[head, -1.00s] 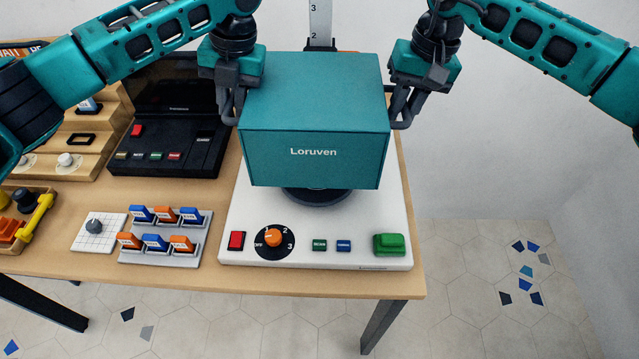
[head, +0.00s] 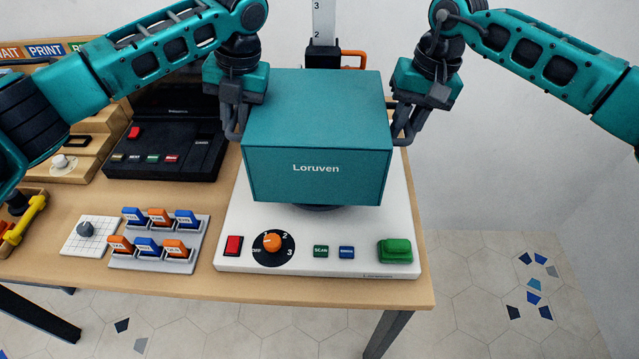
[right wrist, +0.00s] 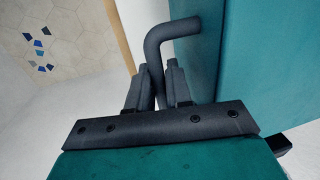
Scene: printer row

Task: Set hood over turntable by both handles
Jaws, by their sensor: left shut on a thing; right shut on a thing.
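The teal hood (head: 318,140), marked "Loruven", hangs level over the white machine base (head: 228,215). The dark turntable (head: 322,207) shows only as a thin strip below the hood's front edge; the rest is hidden. My left gripper (head: 236,132) is shut on the hood's left handle. My right gripper (head: 405,135) is shut on the right handle. In the right wrist view, the fingers (right wrist: 160,88) close around the dark bent handle (right wrist: 170,36) on the hood's side.
A red switch (head: 233,245), an orange dial (head: 272,242) and a green button (head: 395,251) sit along the base's front. An upright scale (head: 324,22) with an orange part stands behind the hood. A black device (head: 165,150) and a rack of tabs (head: 155,240) are at left.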

